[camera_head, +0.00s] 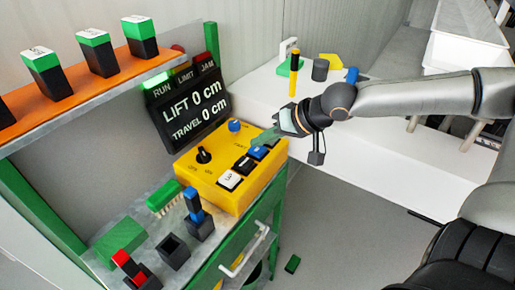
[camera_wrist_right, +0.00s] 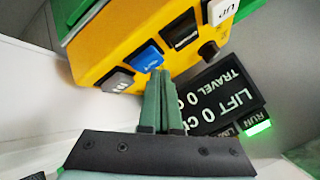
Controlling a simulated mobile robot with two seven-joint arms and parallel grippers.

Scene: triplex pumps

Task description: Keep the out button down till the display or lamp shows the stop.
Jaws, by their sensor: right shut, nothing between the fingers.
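The yellow control box (camera_head: 210,165) carries a row of buttons: a white UP button (camera_head: 230,180), a black one (camera_head: 243,165), a blue one (camera_head: 257,154) and a pale grey one (camera_wrist_right: 115,82). I cannot read which is marked OUT. My right gripper (camera_wrist_right: 159,72) is shut and empty, its green fingertips at the blue button (camera_wrist_right: 147,57) in the right wrist view. Whether they touch it I cannot tell. The display (camera_head: 190,108) reads LIFT 0 cm and TRAVEL 0 cm. The RUN lamp (camera_head: 155,80) glows green; LIMIT and JAM look unlit. My left gripper is out of view.
A black knob (camera_head: 204,155) and a blue knob (camera_head: 235,125) stand up from the box. An orange shelf (camera_head: 75,80) with green-topped black blocks is at upper left. A white surface (camera_head: 250,90) behind holds several small items. Black holders stand in front of the box.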

